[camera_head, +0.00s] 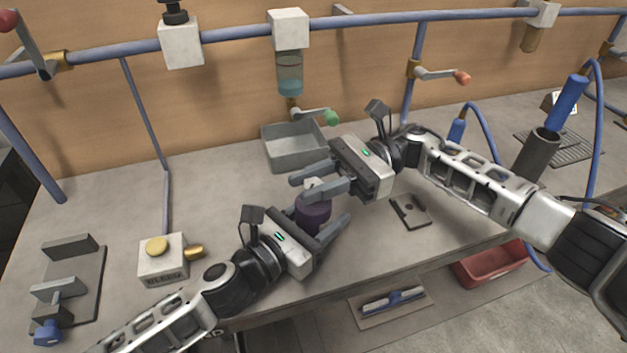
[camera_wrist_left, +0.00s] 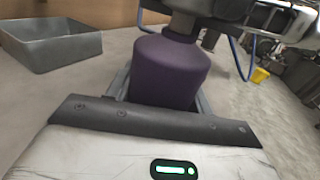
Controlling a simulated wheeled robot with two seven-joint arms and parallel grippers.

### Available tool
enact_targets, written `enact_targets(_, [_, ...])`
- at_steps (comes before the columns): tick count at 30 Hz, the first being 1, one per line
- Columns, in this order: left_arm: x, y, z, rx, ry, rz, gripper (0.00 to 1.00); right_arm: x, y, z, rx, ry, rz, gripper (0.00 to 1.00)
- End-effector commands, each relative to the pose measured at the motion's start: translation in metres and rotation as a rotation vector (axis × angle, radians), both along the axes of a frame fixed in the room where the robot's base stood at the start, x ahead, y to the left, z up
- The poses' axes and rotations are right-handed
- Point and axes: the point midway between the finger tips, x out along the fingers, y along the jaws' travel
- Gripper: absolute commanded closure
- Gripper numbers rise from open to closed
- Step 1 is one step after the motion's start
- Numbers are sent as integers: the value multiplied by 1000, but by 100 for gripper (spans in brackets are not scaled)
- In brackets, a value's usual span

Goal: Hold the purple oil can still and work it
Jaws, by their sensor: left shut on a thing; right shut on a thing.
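The purple oil can (camera_head: 313,215) stands upright near the front edge of the bench, below the grey tray. My left gripper (camera_head: 322,226) is shut on its body from the front left. The can's purple body (camera_wrist_left: 170,72) fills the middle of the left wrist view, between the fingers. My right gripper (camera_head: 318,186) reaches in from the right and is shut at the top of the can, around a pale part there (camera_head: 314,184). The fingers hide most of that top part.
An open grey tray (camera_head: 292,160) sits behind the can, under a clear cup with a green-handled valve (camera_head: 331,117). A dark flat plate (camera_head: 411,211) lies to the right. A box with a yellow button (camera_head: 157,247) stands left. A red bin (camera_head: 490,265) is below the bench edge.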

Motion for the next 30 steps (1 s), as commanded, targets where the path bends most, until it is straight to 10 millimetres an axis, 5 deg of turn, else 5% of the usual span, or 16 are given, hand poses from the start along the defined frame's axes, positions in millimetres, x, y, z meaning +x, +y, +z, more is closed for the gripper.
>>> enact_targets(12, [-2, -1, -1, 3, -1, -4, 78, 2, 1, 1, 2, -3, 234, 97])
enact_targets(30, [-1, -1, -1, 2, -1, -4, 78, 0, 0, 2, 3, 0, 289, 97])
